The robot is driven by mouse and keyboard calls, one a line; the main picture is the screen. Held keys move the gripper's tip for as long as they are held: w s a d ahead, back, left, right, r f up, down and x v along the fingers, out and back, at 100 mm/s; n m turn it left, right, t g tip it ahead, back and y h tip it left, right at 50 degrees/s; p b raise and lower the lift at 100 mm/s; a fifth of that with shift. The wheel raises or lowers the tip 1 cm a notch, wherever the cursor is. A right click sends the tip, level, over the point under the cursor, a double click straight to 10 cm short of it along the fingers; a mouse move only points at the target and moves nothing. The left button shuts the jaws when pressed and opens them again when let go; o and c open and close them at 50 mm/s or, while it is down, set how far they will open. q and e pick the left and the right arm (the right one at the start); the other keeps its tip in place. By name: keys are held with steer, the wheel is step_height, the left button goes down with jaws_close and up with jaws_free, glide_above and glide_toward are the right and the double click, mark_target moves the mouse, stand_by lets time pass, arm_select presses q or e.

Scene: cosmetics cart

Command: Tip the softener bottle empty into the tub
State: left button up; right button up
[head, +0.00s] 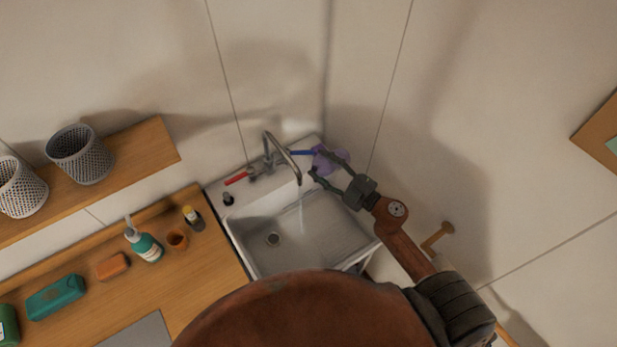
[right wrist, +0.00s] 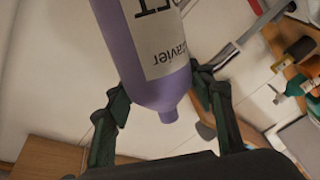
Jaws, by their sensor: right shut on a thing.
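The purple softener bottle (head: 325,158) is at the back right of the sink, near the wall corner and right of the tap. My right gripper (head: 320,162) is shut on it. In the right wrist view the bottle (right wrist: 150,75) sits between the two fingers, its label upside down and its narrow end towards the bottom of the picture; its other end is cut off. The tub, a white sink basin (head: 262,255), lies below and left of the gripper, with a drain in its floor. My left gripper is not in view.
A tap (head: 283,152) with red and blue levers stands at the sink's back; a thin stream falls from it. Left, a wooden counter (head: 200,285) holds a teal pump bottle (head: 146,246), an orange cup (head: 177,240) and a small dark bottle (head: 194,218). Walls close in behind.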

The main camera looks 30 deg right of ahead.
steer(key=m+p, duration=0.3)
steer(key=shift+a+f+m+p, duration=0.1)
steer(key=shift+f+m+p, duration=0.25)
steer(key=shift+f+m, duration=0.05)
steer(key=d+m+p, duration=0.1)
steer(key=m+p, duration=0.1)
steer(key=w+d+f+m+p, duration=0.1)
steer(key=m+p, duration=0.1)
steer(key=shift+f+p, duration=0.1)
steer(key=shift+p, duration=0.2)
steer(key=m, duration=0.1)
steer(key=p, duration=0.1)
steer(key=d+m, duration=0.1)
steer(key=shift+w+f+m+h+p, duration=0.25)
steer(key=shift+f+m+h+p, duration=0.05)
steer(key=shift+p, duration=0.05)
steer(key=shift+w+d+f+m, duration=0.1)
steer(key=shift+d+f+m, duration=0.15)
steer(key=shift+m, duration=0.35)
